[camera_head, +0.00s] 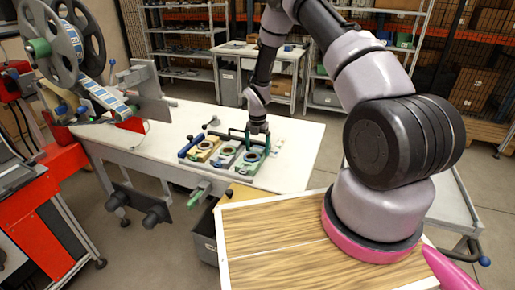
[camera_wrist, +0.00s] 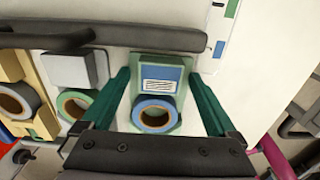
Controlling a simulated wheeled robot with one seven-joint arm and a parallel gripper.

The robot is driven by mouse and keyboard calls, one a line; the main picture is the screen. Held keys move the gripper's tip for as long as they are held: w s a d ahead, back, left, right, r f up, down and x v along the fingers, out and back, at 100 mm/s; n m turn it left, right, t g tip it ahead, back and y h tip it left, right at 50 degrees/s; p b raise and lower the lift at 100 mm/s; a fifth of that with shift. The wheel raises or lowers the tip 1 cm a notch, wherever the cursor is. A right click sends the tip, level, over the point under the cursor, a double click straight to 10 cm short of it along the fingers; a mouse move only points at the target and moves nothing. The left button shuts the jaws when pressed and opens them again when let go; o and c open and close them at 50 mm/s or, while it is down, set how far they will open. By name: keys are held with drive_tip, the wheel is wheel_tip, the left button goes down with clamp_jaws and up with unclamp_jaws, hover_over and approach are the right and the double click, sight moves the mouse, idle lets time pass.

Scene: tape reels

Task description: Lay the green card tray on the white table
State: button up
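The green card tray (camera_head: 248,161) stands at the right end of a row of trays near the front edge of the white table (camera_head: 300,150). My gripper (camera_head: 251,140) is over the tray. In the wrist view its green fingers (camera_wrist: 160,80) are spread, one on each side of the tray, with slim gaps showing. Whether they reach down beside its walls is unclear.
A grey tray (camera_head: 223,155) and a yellow tray (camera_head: 202,151) with rolls stand close on the left. A dark bar (camera_wrist: 150,37) runs behind the row. A reel machine (camera_head: 75,60) stands at the left. The table's right part is mostly bare.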

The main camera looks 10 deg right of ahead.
wheel_tip(320, 180, up, 26)
drive_tip(key=s+d+m+t, duration=0.1)
drive_tip(key=s+d+m, duration=0.1)
drive_tip(key=m, duration=0.5)
drive_tip(key=s+d+r+m+t, duration=0.1)
drive_tip(key=s+r+m, duration=0.3)
drive_tip(key=r, duration=0.3)
drive_tip(key=s+d+r+m+t, duration=0.1)
drive_tip(key=s+d+r+m, duration=0.1)
drive_tip(key=s+r+m, duration=0.4)
drive_tip(key=s+r+m+t+y, duration=0.1)
drive_tip(key=s+r+m+t, duration=0.1)
drive_tip(key=s+r+m, duration=0.4)
drive_tip(key=s+r+m+t+y, duration=0.1)
drive_tip(key=s+r+m+t, duration=0.1)
drive_tip(key=s+r+m, duration=0.4)
drive_tip(key=s+m, duration=0.4)
drive_tip(key=s, duration=0.3)
drive_tip(key=shift+d, duration=0.4)
